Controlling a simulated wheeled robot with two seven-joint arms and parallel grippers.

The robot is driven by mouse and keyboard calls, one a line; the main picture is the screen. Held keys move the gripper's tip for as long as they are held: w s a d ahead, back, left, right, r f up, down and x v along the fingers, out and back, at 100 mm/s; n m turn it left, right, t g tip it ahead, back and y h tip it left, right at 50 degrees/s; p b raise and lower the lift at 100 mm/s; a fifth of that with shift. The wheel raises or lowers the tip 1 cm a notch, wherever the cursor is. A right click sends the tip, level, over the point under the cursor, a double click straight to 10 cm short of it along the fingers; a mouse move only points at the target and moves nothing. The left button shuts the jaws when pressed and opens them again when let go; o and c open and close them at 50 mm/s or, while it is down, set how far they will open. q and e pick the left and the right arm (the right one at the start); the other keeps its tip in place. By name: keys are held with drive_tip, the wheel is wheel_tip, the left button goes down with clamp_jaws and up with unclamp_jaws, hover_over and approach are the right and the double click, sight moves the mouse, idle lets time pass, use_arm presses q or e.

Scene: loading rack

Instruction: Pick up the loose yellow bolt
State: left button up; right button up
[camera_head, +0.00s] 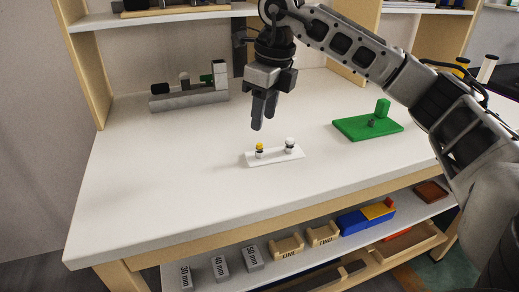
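A yellow-topped bolt (260,147) with a dark lower part stands upright at the left end of a small white plate (275,158) on the white table. A white-topped bolt (290,142) stands at the plate's right end. My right gripper (263,112) points down above and slightly behind the yellow bolt, apart from it. Its two dark fingers look close together, but they overlap from this angle and I cannot tell the gap. Nothing shows between them. My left gripper is not in view.
A grey fixture (187,98) stands at the back left. The table's (150,190) front left is clear. A lower shelf (215,245) holds marked blocks.

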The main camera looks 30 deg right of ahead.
sight(260, 144)
drive_tip(key=shift+w+a+f, duration=0.15)
drive_tip(key=shift+f, duration=1.55)
drive_tip(key=shift+w+a+f, duration=0.1)
drive_tip(key=shift+w+f, duration=0.05)
drive_tip(key=shift+f, duration=1.55)
clamp_jaws()
